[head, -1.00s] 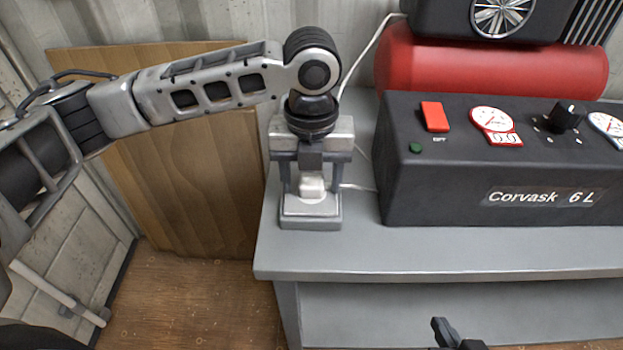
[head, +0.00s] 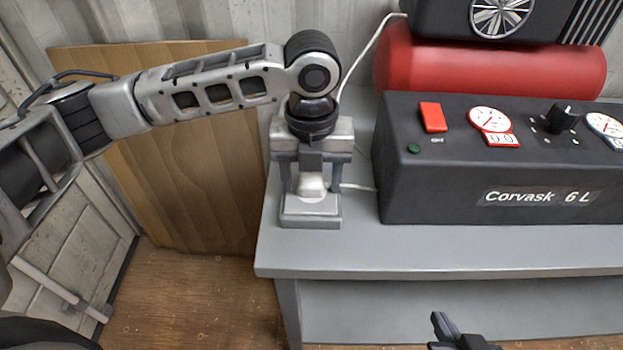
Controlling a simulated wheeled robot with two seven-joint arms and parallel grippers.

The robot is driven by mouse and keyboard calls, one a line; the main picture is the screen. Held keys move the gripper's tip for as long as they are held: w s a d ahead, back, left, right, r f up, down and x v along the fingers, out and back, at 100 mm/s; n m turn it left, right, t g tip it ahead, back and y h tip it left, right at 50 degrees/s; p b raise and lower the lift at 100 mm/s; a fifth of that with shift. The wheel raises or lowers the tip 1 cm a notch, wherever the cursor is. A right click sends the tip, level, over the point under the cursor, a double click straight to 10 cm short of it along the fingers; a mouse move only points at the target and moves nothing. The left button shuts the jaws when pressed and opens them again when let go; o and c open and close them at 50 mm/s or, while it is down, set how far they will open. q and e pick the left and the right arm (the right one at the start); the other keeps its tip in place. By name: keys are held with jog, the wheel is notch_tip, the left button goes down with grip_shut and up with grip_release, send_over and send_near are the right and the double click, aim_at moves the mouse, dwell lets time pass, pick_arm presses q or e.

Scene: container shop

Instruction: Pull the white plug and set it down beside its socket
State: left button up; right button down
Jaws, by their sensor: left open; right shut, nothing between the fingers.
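The white plug (head: 312,184) stands upright in its grey socket box (head: 311,220) at the left front of the grey bench. My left gripper (head: 312,188) points straight down over the plug. It is open, with one finger on each side of the plug and a visible gap to it. The upper part of the plug is hidden behind the gripper. My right gripper (head: 440,330) shows only in part at the bottom edge, in front of the bench, shut and empty.
A black Corvask compressor panel (head: 450,200) stands to the right of the socket, with a red tank (head: 490,75) behind it. A white cable (head: 365,60) runs down behind my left gripper. The grey bench top (head: 400,250) is bare in front.

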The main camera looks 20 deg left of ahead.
aim_at(311, 179)
jog(key=shift+r, duration=0.4)
pick_arm(q)
grip_shut()
jog(key=shift+r+p, duration=0.65)
jog(key=shift+p, duration=0.3)
jog(key=shift+r+p, duration=0.95)
jog(key=shift+p, duration=0.2)
jog(key=shift+r+p, duration=1.2)
jog(key=shift+p, duration=0.15)
jog(key=shift+r, duration=0.2)
pick_arm(e)
jog(key=shift+s+d+r+n+g+h, duration=0.2)
jog(key=shift+d+r+n+g+h, duration=0.25)
jog(key=shift+d, duration=0.25)
